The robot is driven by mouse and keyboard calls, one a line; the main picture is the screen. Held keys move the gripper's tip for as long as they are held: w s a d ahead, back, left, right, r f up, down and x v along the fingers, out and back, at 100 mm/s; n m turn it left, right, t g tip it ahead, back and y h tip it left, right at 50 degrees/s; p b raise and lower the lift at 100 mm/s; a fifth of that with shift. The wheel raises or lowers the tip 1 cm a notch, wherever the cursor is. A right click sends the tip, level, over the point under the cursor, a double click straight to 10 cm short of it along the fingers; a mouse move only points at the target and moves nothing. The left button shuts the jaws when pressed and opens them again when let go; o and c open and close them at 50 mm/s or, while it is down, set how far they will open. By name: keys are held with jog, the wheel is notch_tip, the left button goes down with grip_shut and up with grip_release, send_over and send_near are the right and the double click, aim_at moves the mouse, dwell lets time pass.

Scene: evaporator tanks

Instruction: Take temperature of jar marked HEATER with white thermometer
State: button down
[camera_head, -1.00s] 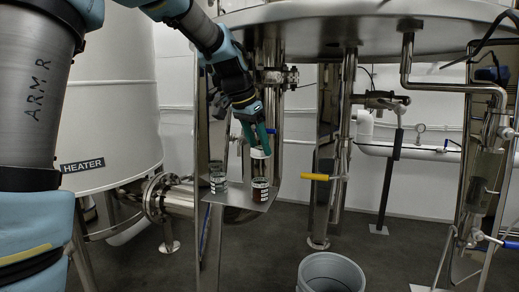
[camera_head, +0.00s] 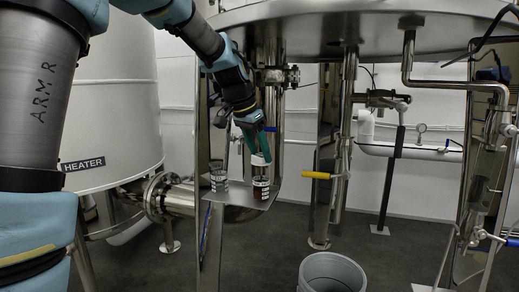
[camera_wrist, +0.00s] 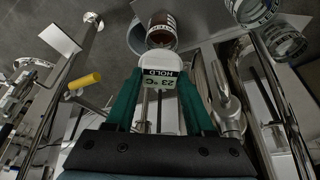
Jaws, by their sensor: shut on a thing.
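My gripper (camera_head: 264,152) is shut on the white thermometer (camera_head: 258,160), just above the mouth of a jar of dark reddish-brown liquid (camera_head: 260,188). In the wrist view, the thermometer (camera_wrist: 161,68) sits between the green fingers (camera_wrist: 160,98), and its display reads about 23 °C with HOLD. Its probe is hidden, so I cannot tell whether it is in the liquid. The reddish-brown jar (camera_wrist: 162,27) lies just past its tip. A second, clearer jar (camera_head: 218,178) stands to the left on the same shelf. The white jar labels are too small to read.
The jars stand on a small metal shelf (camera_head: 236,211). A white tank with a HEATER sign (camera_head: 83,164) is at the left. A yellow-handled valve (camera_head: 316,175) is right of the shelf. A grey bucket (camera_head: 331,272) stands on the floor below.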

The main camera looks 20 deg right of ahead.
jog(key=shift+f+b, duration=1)
jog(key=shift+f, duration=0.95)
jog(key=shift+c, duration=0.9)
grip_release()
